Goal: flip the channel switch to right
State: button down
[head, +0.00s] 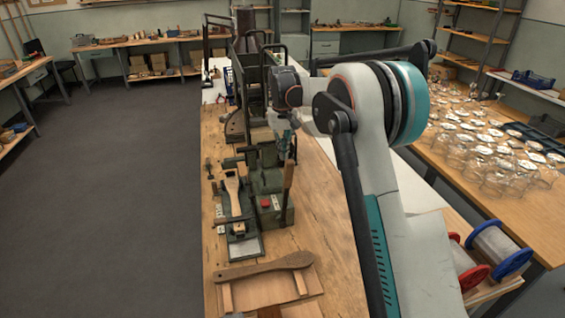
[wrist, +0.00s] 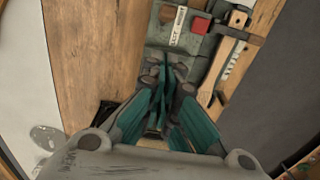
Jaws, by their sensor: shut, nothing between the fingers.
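A green machine (head: 270,183) stands on the wooden bench. A white lettered plate (wrist: 178,26) is on its top, beside a red button (wrist: 200,25); the button also shows in the head view (head: 264,203). The lettering is too small to read surely. I cannot make out the channel switch lever itself; it may be hidden by my fingers or too small. My gripper (wrist: 163,62) is shut and empty, its fingertips just short of the plate in the wrist view.
A wooden brush body (head: 233,193) lies in a fixture left of the machine; it also shows in the wrist view (wrist: 222,72). Wire spools (head: 497,243) and a table of glassware are at right.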

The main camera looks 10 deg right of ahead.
jog(key=shift+r, duration=2.25)
